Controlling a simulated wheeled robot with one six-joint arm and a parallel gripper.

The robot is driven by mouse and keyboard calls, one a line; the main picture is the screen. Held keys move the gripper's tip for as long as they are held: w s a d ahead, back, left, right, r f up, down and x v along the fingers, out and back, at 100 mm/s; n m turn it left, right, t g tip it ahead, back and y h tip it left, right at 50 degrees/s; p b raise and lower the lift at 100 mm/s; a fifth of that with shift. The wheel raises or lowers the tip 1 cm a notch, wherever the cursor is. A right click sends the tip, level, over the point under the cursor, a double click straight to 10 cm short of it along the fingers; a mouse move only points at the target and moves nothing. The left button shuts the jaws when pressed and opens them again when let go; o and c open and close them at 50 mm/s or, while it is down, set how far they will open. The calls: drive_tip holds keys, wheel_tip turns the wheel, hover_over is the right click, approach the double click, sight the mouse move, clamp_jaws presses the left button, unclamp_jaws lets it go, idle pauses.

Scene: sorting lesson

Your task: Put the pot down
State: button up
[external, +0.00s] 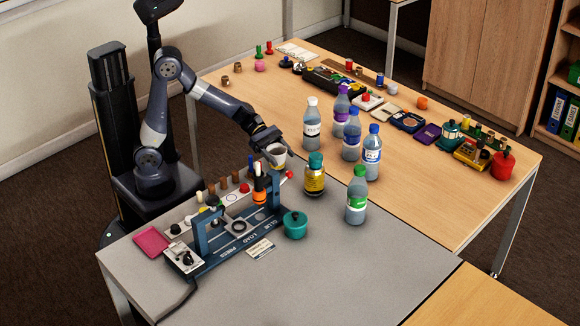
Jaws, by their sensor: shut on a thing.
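My gripper (268,141) is shut on a small open-topped pot (278,160), pale with a yellowish band, at the middle of the external view. The pot looks upright. It is near where the wooden table (440,195) meets the grey table (340,275), behind the blue press stand. I cannot tell whether its base touches a surface. The fingertips are small and partly hidden by the pot.
A yellow bottle (314,180) stands close to the right of the held pot, with several clear bottles beyond. The grey table's right part is clear.

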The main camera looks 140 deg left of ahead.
drive_tip(key=shift+f, duration=0.35)
drive_tip(key=shift+f, duration=0.15)
drive_tip(key=o, duration=0.9)
drive_tip(key=shift+o, duration=0.2)
drive_tip(key=shift+s+r, duration=0.1)
drive_tip(key=shift+r, duration=0.15)
drive_tip(key=p+v, duration=0.2)
drive_tip(key=v, duration=0.9)
drive_tip(key=shift+s+p, duration=0.3)
drive_tip(key=shift+s, duration=0.1)
